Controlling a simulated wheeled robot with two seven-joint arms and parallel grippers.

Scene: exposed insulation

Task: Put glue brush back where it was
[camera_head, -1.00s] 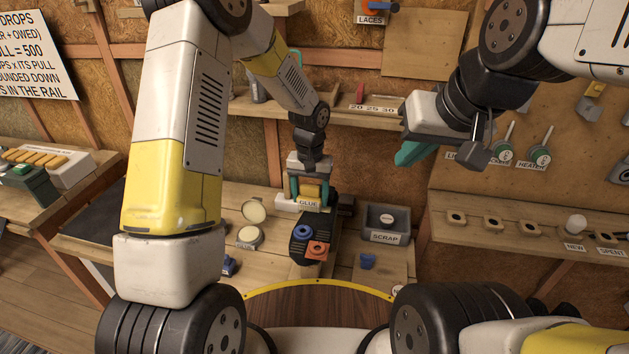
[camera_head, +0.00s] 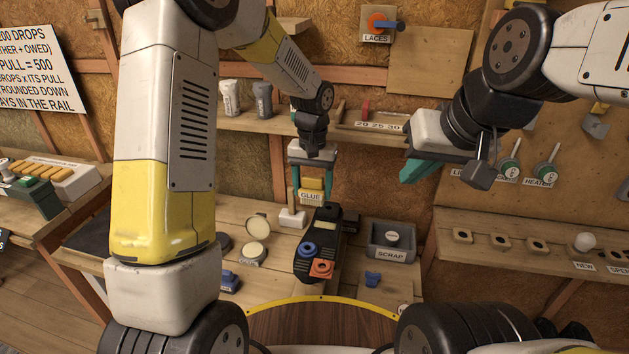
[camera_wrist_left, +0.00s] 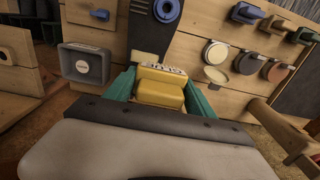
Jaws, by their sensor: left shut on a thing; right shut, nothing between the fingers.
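My left gripper (camera_head: 312,187) points down over the workbench, its teal fingers shut on the glue brush (camera_head: 312,190), a yellow block lettered GLUE. In the left wrist view the glue brush (camera_wrist_left: 160,88) sits between the two fingers; a pale part shows just beyond it, and I cannot tell whether it belongs to the brush. The glue brush appears held above the bench, beside the black device with blue and orange rings (camera_head: 328,235). Its original place is not identifiable here. My right gripper (camera_head: 416,170) is shut and empty, up at the right before the back wall.
An open round tin (camera_head: 254,254) is further left. The grey SCRAP bin (camera_head: 392,243) and a small blue piece (camera_head: 372,279) are to the right. A shelf with bottles (camera_head: 231,97) runs behind.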

